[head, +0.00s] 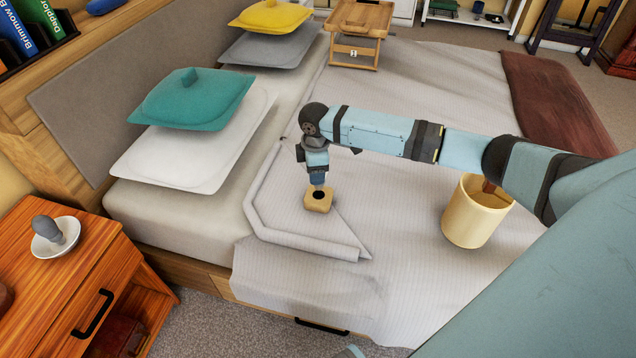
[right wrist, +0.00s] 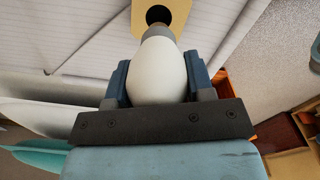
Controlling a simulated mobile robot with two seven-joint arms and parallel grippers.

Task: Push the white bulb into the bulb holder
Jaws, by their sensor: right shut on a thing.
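The white bulb (right wrist: 160,72) fills the space between the fingers of my right gripper (right wrist: 158,82) in the right wrist view, its grey cap pointing away from the palm. The bulb holder (head: 318,205) is a small tan block with a dark round hole, on the bed. It also shows in the right wrist view (right wrist: 178,16), its hole just beyond the cap. In the head view my right gripper (head: 318,183) points down right above the holder and hides most of the bulb. I cannot tell whether cap and holder touch. My left gripper is not in view.
The bed's grey blanket (head: 400,75) has a folded corner beside the holder. A yellow pot (head: 470,222) stands to the right, under my right arm. Pillows lie to the left. A nightstand (head: 85,250) carries a white dish (head: 68,247) with a grey object. A wooden tray table (head: 357,45) is behind.

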